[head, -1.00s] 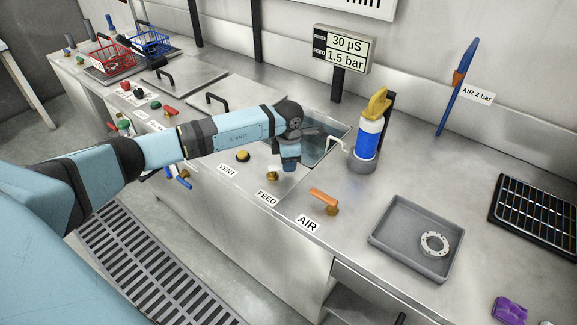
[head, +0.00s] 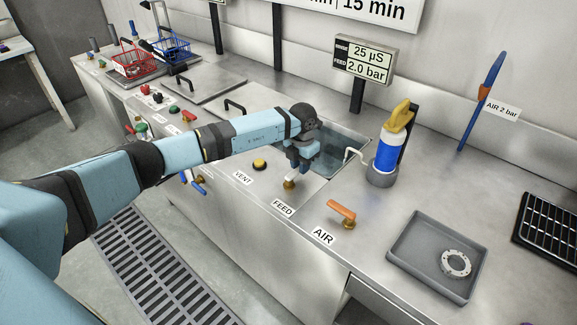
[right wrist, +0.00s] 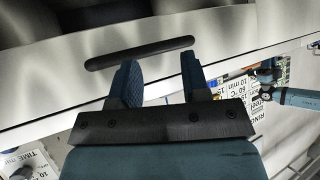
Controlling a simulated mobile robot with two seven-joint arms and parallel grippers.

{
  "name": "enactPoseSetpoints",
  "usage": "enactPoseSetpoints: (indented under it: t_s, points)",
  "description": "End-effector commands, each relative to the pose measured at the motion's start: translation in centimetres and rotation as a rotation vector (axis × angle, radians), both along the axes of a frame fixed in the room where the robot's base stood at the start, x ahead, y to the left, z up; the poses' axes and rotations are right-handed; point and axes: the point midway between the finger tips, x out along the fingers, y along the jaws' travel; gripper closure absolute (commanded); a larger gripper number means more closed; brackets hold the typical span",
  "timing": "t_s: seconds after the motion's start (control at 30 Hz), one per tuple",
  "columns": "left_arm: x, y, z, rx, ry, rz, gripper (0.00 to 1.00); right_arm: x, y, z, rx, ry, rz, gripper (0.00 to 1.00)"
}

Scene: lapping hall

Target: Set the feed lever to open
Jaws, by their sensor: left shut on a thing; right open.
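The feed lever (head: 293,178) sits on a small brass valve just behind the FEED label (head: 283,208) on the steel counter. Only a short pale part of it shows; the rest is hidden by my left gripper (head: 296,170). My left gripper points down and is shut on the lever, beside the sink's near edge. The feed display (head: 363,61) reads 25 µS and 2.0 bar. In the right wrist view my right gripper (right wrist: 160,82) is open and empty, with a dark bar handle (right wrist: 140,52) beyond its fingertips.
The orange AIR lever (head: 342,211) is right of the feed valve, and the yellow VENT button (head: 260,165) is left. A blue-and-white bottle (head: 389,153) stands by the sink (head: 345,150). A grey tray (head: 408,265) with a metal ring lies at right.

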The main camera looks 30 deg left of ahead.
Motion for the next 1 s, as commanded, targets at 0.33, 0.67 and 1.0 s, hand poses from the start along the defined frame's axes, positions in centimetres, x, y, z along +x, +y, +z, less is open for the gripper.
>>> enactPoseSetpoints:
  t_s: [0.33,0.67,1.0]
  points:
    - [0.62,-0.94,0.07,0.002,-0.001,0.025,1.00,0.04,0.06,0.06,-0.002,-0.005,0.003,0.57]
    - [0.62,-0.90,0.08,0.002,-0.001,0.026,0.63,-0.08,-0.01,-0.26,-0.004,0.001,0.004,0.57]
    - [0.58,-1.00,0.13,0.001,-0.001,0.022,0.51,-0.10,-0.03,-0.29,-0.004,0.002,0.004,0.57]
